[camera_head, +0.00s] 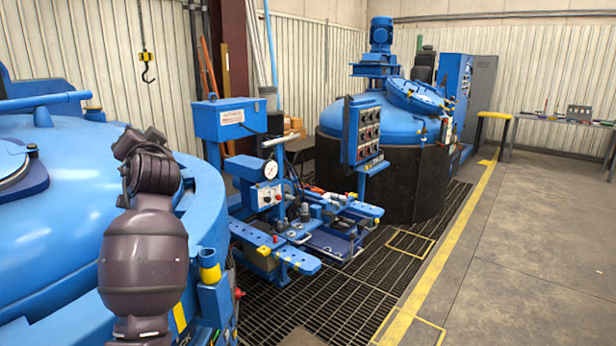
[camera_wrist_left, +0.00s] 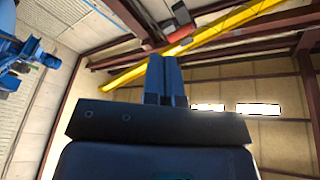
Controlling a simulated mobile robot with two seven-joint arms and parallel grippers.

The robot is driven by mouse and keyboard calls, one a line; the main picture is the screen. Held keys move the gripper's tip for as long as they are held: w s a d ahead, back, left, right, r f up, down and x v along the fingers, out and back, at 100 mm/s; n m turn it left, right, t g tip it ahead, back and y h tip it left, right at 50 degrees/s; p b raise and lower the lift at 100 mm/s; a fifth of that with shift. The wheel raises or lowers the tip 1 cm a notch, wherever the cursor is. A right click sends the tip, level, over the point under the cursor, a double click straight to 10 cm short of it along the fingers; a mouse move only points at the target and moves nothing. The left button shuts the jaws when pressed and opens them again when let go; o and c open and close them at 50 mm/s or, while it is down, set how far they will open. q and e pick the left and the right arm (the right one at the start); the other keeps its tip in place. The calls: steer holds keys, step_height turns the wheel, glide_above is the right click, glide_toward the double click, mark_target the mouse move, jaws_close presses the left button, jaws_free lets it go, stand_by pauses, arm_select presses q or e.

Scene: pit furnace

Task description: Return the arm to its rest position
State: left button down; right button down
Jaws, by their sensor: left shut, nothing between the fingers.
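My left arm (camera_head: 143,255) rises from the bottom left of the head view, in front of the large blue furnace (camera_head: 60,235). Its forearm is bent upward, and its gripper cannot be made out there. In the left wrist view my left gripper (camera_wrist_left: 167,75) shows two blue fingers side by side, closed together with nothing between them. It points up toward the roof beams. My right arm and gripper are not in view.
A blue workstation with a gauge (camera_head: 270,170) stands right of the arm. A control panel (camera_head: 362,130) and a second furnace (camera_head: 400,160) stand behind it. A hook (camera_head: 148,72) hangs at the back left. The concrete floor (camera_head: 530,240) at right is clear.

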arm_select(q)
steer(key=s+d+f+t+h, duration=0.1)
steer(key=s+d+f+h, duration=0.2)
steer(key=f, duration=0.7)
steer(key=s+d+f+m+h, duration=0.15)
steer(key=s+f+h, duration=0.25)
steer(key=f, duration=0.5)
steer(key=s+d+f+t+h, duration=0.1)
steer(key=s+d+f+h, duration=0.25)
steer(key=f, duration=0.65)
steer(key=s+a+f+n+g, duration=0.1)
steer(key=s+f+g, duration=0.6)
steer(key=s+f, duration=1.8)
steer(key=s+h, duration=0.1)
steer(key=s, duration=0.1)
steer(key=shift+s+a+f+n, duration=0.2)
steer(key=shift+s+f+n, duration=0.05)
steer(key=shift+s+n, duration=0.1)
